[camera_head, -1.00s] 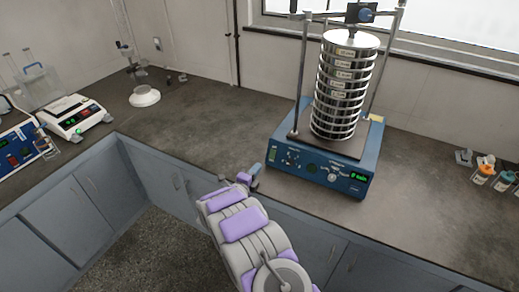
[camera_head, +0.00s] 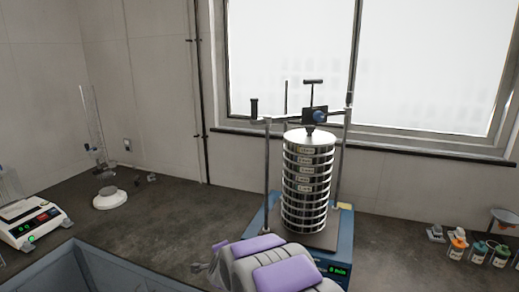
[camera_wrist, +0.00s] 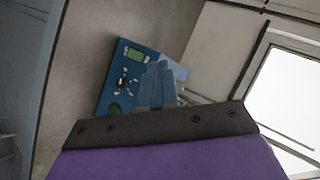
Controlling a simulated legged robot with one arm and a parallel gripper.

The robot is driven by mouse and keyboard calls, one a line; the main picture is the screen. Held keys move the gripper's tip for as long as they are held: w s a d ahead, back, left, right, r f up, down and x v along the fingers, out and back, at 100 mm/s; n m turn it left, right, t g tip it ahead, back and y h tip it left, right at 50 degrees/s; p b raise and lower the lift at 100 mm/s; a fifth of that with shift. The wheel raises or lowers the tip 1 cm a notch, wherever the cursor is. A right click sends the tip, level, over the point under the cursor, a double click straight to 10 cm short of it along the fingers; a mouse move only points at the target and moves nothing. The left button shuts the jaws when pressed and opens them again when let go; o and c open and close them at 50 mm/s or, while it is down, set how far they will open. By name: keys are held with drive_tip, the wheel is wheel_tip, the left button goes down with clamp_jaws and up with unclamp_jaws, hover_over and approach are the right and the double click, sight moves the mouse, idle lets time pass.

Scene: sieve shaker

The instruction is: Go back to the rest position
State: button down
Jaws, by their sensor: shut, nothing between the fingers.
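The sieve shaker stands on the counter, with its tall stack of silver sieves (camera_head: 306,185) upright under the clamp bar (camera_head: 315,116) and between two posts. Its blue base (camera_head: 345,250) is partly hidden behind my arm, and a green display shows at its right. My arm with purple pads reaches across the bottom of the head view. My gripper (camera_head: 203,266) is left of the base, apart from the sieves.
Small bottles (camera_head: 479,250) stand at the right. A window (camera_head: 420,70) is behind the shaker. The counter (camera_head: 170,225) between stand and shaker is clear.

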drive_tip(key=s+d+r+n+g, duration=0.2)
drive_tip(key=s+d, duration=0.6)
drive_tip(key=s, duration=0.9)
drive_tip(key=s+d+r+n+g+h, duration=0.1)
drive_tip(key=s+d+r+n+g, duration=0.2)
drive_tip(key=s, duration=1.4)
drive_tip(key=s+d+r+n+g+h, duration=0.1)
drive_tip(key=s+d+n+g, duration=0.6)
drive_tip(key=s+d, duration=0.7)
drive_tip(key=s+r, duration=0.1)
drive_tip(key=s, duration=0.2)
drive_tip(key=shift+s+r+g, duration=0.2)
drive_tip(key=shift+r+g, duration=0.15)
drive_tip(key=shift+g, duration=0.05)
